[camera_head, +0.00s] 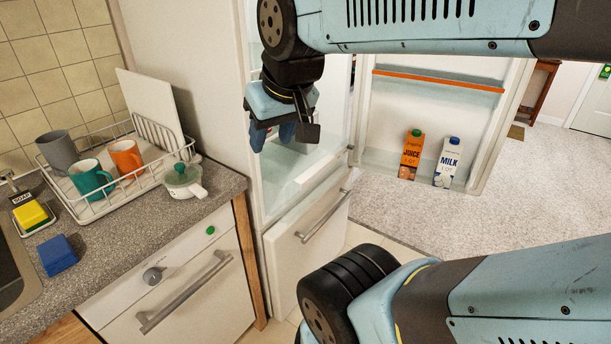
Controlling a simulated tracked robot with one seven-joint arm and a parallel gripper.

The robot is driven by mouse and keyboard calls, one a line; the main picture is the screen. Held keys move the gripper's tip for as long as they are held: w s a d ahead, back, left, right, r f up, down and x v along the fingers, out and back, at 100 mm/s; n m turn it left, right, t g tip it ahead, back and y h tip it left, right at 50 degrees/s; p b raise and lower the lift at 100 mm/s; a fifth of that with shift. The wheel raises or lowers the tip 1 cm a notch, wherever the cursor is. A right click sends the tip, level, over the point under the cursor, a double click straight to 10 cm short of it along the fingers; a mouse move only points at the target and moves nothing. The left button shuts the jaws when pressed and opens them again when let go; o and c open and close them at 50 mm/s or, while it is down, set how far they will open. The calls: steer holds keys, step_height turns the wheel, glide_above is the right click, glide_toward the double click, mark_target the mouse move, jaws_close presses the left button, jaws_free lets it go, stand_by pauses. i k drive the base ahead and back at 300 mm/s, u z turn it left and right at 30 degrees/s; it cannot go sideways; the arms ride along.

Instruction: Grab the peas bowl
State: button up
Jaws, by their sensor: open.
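I cannot make out a bowl that is clearly the peas bowl. A small white handled dish with a green-knobbed lid (183,181) sits on the counter's right end; its contents are not clear. My gripper (284,137) is open and points down at the opening of the fridge (300,190), over a pale shelf. My gripper and arm hide part of the fridge inside.
The fridge door (440,110) stands open at right, with a juice carton (411,155) and a milk carton (447,163) on its lower shelf. A dish rack (75,208) with several mugs stands on the counter (120,233). Carpet beyond is clear.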

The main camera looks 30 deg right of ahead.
mark_target(197, 189)
steer(key=k, duration=1)
steer(key=u, duration=0.5)
steer(key=i, duration=0.3)
steer(key=u, duration=0.6)
